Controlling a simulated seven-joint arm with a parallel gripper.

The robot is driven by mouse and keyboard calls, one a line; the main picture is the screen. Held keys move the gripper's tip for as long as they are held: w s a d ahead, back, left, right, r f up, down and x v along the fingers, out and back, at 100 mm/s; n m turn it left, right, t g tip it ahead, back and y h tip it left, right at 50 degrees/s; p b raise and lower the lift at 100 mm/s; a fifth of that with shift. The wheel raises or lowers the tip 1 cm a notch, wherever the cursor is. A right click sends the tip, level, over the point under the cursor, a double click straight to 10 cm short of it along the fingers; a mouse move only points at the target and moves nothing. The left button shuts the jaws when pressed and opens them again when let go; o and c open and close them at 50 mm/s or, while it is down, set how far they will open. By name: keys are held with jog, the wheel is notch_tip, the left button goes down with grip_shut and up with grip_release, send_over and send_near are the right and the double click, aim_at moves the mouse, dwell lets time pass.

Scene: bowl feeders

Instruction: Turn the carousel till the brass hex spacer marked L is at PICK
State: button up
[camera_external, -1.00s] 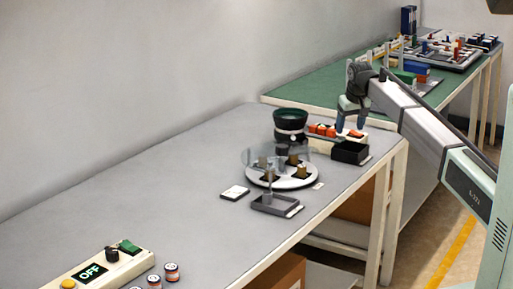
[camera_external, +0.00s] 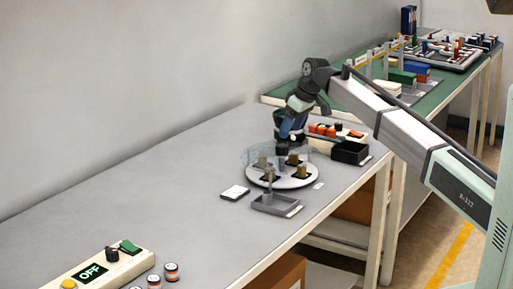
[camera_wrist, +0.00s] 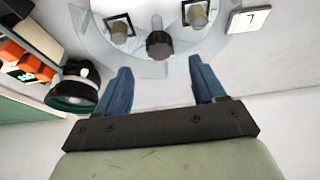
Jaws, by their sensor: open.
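The carousel (camera_external: 292,184) is a pale round plate with a clear cover on the grey table. It also shows at the top of the wrist view (camera_wrist: 98,44). Several brass spacers stand on dark square pads; one (camera_external: 301,170) is at its right, and two show in the wrist view, left (camera_wrist: 119,33) and right (camera_wrist: 197,17). No letter L or PICK mark is legible. A dark knob or post end (camera_wrist: 159,43) stands between those two. My gripper (camera_external: 291,130) is above the carousel's far side, with blue fingers apart and empty in the wrist view (camera_wrist: 160,65).
A dark bowl (camera_wrist: 76,88) stands beside the left finger. A black bin (camera_external: 350,152) and orange parts (camera_external: 322,129) lie right of the carousel. A grey stand (camera_external: 272,205) is in front, a white card (camera_external: 235,193) at left. A switch box reading OFF (camera_external: 100,270) is front left.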

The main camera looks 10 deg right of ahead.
aim_at(283, 146)
jog(key=shift+x, duration=3.5)
jog(key=shift+c, duration=0.2)
grip_shut()
